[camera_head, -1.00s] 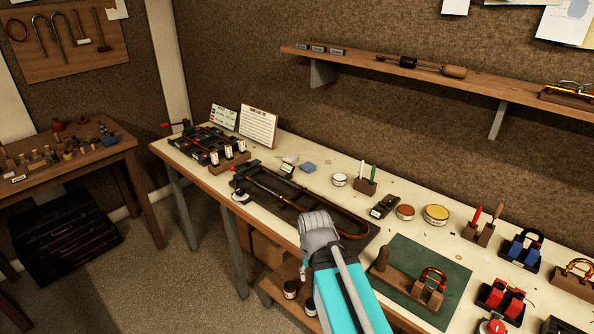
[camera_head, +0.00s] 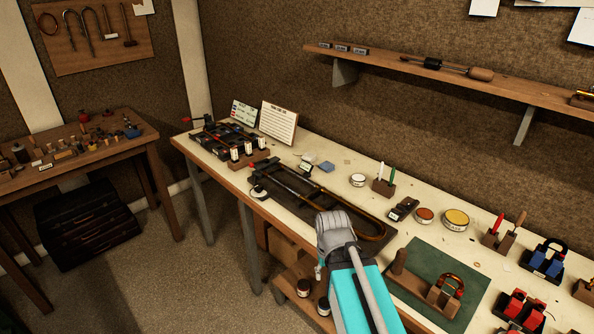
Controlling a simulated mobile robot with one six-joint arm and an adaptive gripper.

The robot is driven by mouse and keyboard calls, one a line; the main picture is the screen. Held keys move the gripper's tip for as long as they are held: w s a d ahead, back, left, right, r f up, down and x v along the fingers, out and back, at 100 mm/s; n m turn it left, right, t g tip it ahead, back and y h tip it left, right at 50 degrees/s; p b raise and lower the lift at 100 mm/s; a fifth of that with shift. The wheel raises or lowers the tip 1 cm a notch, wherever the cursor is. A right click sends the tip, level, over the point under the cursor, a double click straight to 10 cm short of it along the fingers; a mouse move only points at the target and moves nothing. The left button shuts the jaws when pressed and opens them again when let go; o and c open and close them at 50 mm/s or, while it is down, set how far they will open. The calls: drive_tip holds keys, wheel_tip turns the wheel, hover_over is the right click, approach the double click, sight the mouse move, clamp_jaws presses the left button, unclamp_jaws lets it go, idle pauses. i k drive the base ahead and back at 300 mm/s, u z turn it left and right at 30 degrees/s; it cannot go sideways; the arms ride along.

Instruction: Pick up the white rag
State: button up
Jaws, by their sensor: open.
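A small whitish patch (camera_head: 308,157) lies near the back of the long workbench (camera_head: 330,140), just left of a blue cloth-like block (camera_head: 326,167). It may be the white rag, but it is too small to tell. No other white rag is clear in view. My turquoise arm reaches in from the bottom, its grey joint over the bench's front edge. My gripper's fingers do not show.
A dark tray with a long brass slide (camera_head: 330,205) lies mid-bench. Round tins (camera_head: 456,219), a green mat (camera_head: 455,310) and tool holders crowd the right. A shelf (camera_head: 450,75) runs above. A side table (camera_head: 70,165) stands left; floor between is clear.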

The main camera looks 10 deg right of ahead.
sight(309, 157)
drive_tip(key=k, duration=1.35)
drive_tip(key=u, duration=0.35)
drive_tip(key=i, duration=0.75)
drive_tip(key=u, duration=0.6)
drive_tip(key=i, duration=1.4)
drive_tip(key=z, duration=0.75)
drive_tip(key=i, duration=0.45)
drive_tip(key=z, duration=0.5)
